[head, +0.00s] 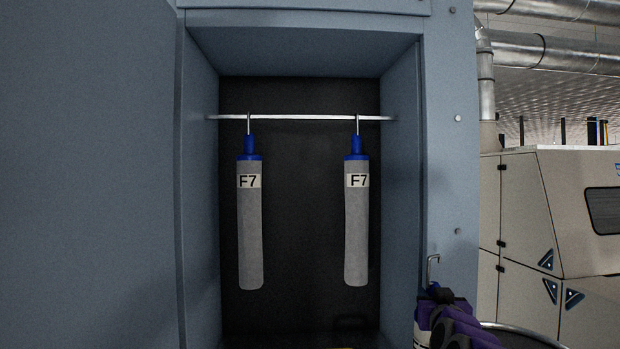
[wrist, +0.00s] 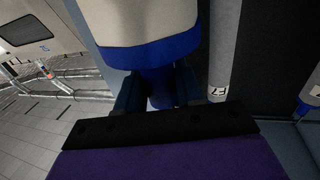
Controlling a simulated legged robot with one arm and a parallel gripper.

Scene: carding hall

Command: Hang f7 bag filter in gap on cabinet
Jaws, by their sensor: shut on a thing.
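Two grey F7 bag filters with blue necks hang by hooks from a rail (head: 290,117) inside the cabinet (head: 200,200): a left one (head: 249,225) and a right one (head: 356,230). An empty gap (head: 303,200) lies between them. My gripper (head: 437,293) is at the lower right of the head view, in front of the cabinet's right post. It is shut on the blue neck of another bag filter (wrist: 150,22), whose metal hook (head: 430,268) points up, below rail height. Its pale bag fills the top of the wrist view; its label is not visible.
A beige machine (head: 560,210) and silver ducts (head: 550,50) are at the right. A curved metal rim (head: 525,333) shows at the lower right.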

